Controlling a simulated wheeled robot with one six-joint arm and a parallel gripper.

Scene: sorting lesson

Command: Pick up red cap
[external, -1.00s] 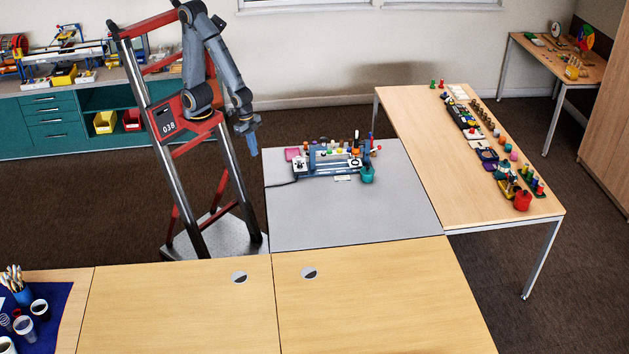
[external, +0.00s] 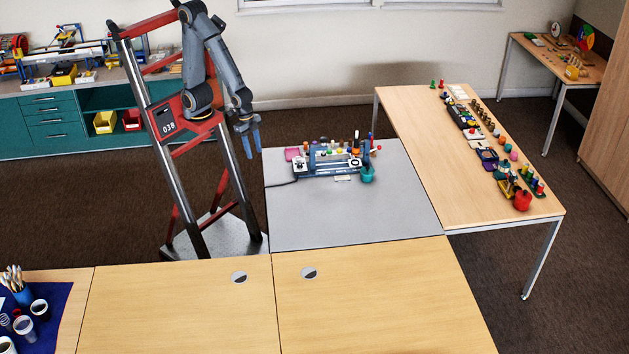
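My gripper (external: 251,151) hangs in the air just left of the grey table's back left corner. Its two blue fingers show apart, with nothing seen between them. On the grey table (external: 350,212), a blue-grey rack (external: 318,160) holds a row of small coloured pieces along its top. A small red piece (external: 379,148) shows at the rack's right end. It may be the red cap, but it is too small to be sure. My gripper is to the left of the rack, apart from it.
The front of the grey table is clear. A wooden table (external: 425,130) at right carries a line of several small objects, including a red jar (external: 522,201).

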